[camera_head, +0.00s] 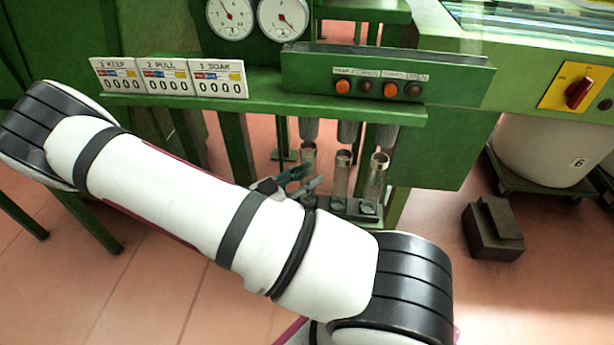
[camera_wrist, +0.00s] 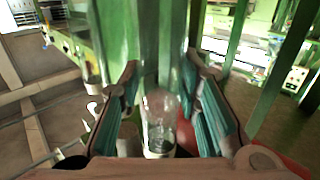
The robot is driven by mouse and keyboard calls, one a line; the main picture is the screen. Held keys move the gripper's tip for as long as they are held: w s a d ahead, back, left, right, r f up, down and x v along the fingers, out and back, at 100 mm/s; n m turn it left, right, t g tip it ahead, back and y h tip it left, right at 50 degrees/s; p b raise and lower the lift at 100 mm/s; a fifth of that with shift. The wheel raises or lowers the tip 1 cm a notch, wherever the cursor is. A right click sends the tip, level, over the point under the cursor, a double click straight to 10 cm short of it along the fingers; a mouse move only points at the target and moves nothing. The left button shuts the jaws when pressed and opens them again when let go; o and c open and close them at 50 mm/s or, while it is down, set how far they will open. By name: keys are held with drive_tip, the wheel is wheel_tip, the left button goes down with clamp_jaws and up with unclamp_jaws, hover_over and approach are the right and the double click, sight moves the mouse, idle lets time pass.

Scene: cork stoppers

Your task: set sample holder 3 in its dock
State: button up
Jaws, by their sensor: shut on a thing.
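My gripper (camera_head: 296,182) is at the left end of a row of three clear glass holders under the green bench. It is shut on the leftmost glass holder (camera_head: 308,154), whose upper part shows upright above the fingers. In the wrist view this holder (camera_wrist: 160,112) stands between the teal finger pads. Its lower end is hidden in the head view, so I cannot tell whether it rests on the rack. I cannot read numbers on the holders.
Grey nozzles (camera_head: 348,131) hang above the holders. Three counter signs (camera_head: 167,78) and a button panel (camera_head: 385,78) are on the green bench. Green bench legs (camera_head: 237,150) stand close left of my gripper. A dark block (camera_head: 492,230) lies on the floor at right.

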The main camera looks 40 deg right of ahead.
drive_tip(key=shift+f+b, duration=0.45)
drive_tip(key=shift+f, duration=0.25)
idle(0.3)
drive_tip(key=o, duration=1.3)
drive_tip(key=shift+c, duration=0.2)
drive_tip(key=w+a, duration=0.1)
drive_tip(key=a, duration=1.1)
drive_tip(key=shift+w, duration=0.25)
drive_tip(key=shift+w, duration=0.1)
